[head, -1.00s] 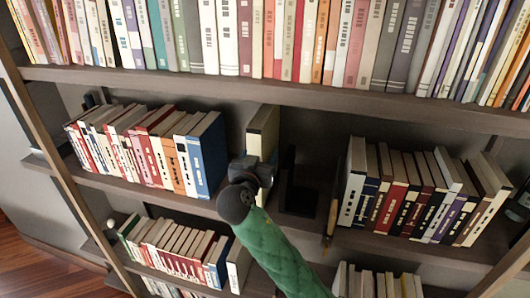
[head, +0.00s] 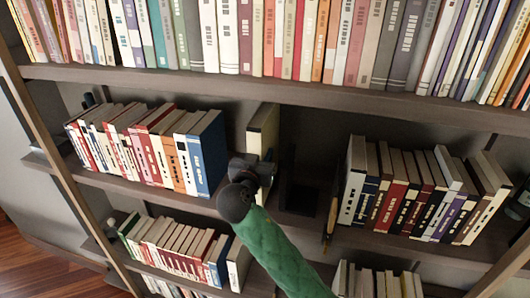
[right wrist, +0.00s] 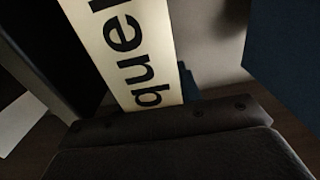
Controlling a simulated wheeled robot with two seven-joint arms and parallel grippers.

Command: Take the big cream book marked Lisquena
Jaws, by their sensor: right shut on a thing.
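The big cream book (head: 257,138) stands upright on the middle shelf, right of a blue book with a gap between. Its lower part is hidden behind my right gripper (head: 264,166), which is shut on it. In the right wrist view its cream spine (right wrist: 125,40) shows large black letters, part of the name, between dark surfaces. The dark gripper body (right wrist: 165,128) fills the lower part of that view. My left gripper is in neither view.
A row of books ending in a tall blue book (head: 207,153) stands to the left. A dark bookend-like object (head: 300,197) stands on the shelf to the right, then another book row (head: 400,190). The upper shelf edge (head: 300,97) runs above.

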